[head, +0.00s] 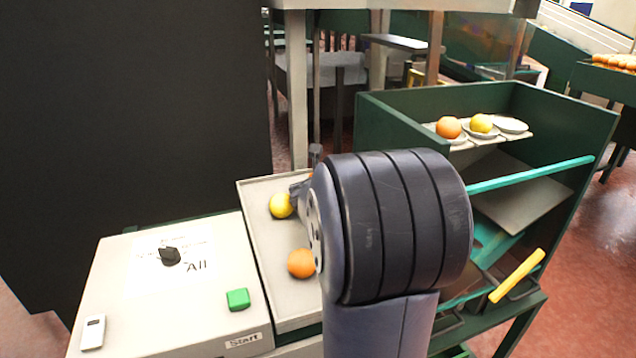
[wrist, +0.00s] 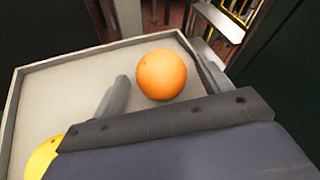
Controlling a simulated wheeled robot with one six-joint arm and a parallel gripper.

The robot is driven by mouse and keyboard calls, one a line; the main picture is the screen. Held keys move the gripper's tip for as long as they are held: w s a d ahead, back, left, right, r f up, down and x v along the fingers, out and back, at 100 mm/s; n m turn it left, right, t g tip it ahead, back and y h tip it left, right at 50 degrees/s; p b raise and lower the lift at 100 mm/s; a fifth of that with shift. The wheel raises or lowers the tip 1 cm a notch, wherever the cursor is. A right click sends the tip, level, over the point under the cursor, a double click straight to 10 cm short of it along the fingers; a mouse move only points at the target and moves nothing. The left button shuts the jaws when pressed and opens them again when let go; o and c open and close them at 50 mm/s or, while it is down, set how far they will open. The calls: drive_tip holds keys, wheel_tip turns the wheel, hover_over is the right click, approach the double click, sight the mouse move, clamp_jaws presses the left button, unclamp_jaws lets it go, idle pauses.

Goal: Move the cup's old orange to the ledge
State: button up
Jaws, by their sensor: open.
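My gripper (wrist: 163,84) is open over the grey tray (wrist: 54,84), with one finger on each side of an orange fruit (wrist: 161,74). I cannot tell whether the fingers touch it. In the head view my wrist hides most of that fruit. A yellow fruit (head: 280,205) and another orange fruit (head: 301,263) lie in the tray. At the right, a pale shelf (head: 488,141) in the green cabinet holds shallow white dishes, one with an orange fruit (head: 448,127), one with a yellow fruit (head: 480,123), and an empty dish (head: 511,125). Which part is the ledge is unclear.
A control box (head: 190,290) with a black knob and green button (head: 238,299) stands left of the tray. A dark panel (head: 130,110) rises behind it. A teal bar (head: 530,174) and a yellow handle (head: 517,276) cross the cabinet front. My arm hides the tray's right side.

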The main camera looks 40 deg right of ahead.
drive_tip(key=shift+r, duration=0.2)
drive_tip(key=shift+s+a+r, duration=0.1)
drive_tip(key=shift+s+a, duration=0.05)
drive_tip(key=shift+s, duration=0.05)
drive_tip(key=p+v, duration=0.3)
drive_tip(key=v, duration=0.7)
drive_tip(key=shift+r, duration=0.15)
drive_tip(key=shift+s+a+r+p, duration=0.1)
drive_tip(key=shift+s+a+p, duration=0.25)
drive_tip(key=shift+s, duration=0.25)
